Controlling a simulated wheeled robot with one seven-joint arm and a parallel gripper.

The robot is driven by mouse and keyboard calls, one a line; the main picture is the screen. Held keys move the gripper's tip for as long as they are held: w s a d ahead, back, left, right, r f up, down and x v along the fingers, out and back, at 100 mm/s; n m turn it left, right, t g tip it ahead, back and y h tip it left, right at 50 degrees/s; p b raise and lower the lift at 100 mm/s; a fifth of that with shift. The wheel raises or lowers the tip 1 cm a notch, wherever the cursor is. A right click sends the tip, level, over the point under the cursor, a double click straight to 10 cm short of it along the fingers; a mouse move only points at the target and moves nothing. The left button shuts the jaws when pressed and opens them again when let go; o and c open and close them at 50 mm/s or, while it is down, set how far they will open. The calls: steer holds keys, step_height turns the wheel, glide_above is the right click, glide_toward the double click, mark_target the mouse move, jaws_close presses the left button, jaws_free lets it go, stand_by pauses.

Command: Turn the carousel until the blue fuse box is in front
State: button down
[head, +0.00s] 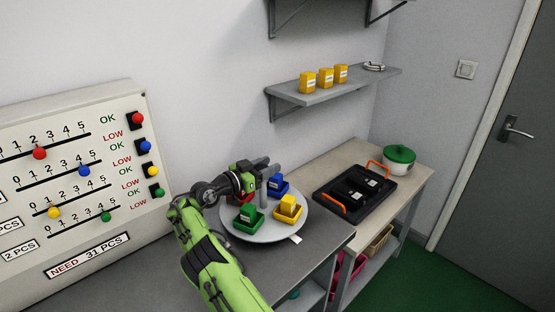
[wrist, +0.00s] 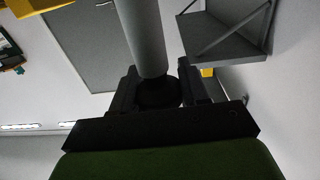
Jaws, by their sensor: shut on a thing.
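The carousel (head: 268,236) is a round grey disc on the dark bench, with coloured trays on it. The blue fuse box (head: 276,181) sits in a blue tray on its back right side. A yellow box (head: 288,204) in a yellow tray is at the right front, and a green box (head: 247,212) in a green tray is at the left front. A red item (head: 238,199) is mostly hidden by my arm. My gripper (head: 257,178) is over the carousel's back part. In the wrist view my gripper (wrist: 158,92) is shut on a grey round post (wrist: 144,38).
A white tag (head: 296,239) marks the carousel's near right edge. A slider board (head: 75,185) is at left; a wall shelf (head: 325,94) holds yellow boxes.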

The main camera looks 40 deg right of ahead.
stand_by(0.5)
steer(key=c, duration=0.6)
jaws_free()
steer(key=a+p, duration=0.1)
steer(key=a, duration=1.4)
steer(key=shift+s+a, duration=0.35)
steer(key=shift+c, duration=0.2)
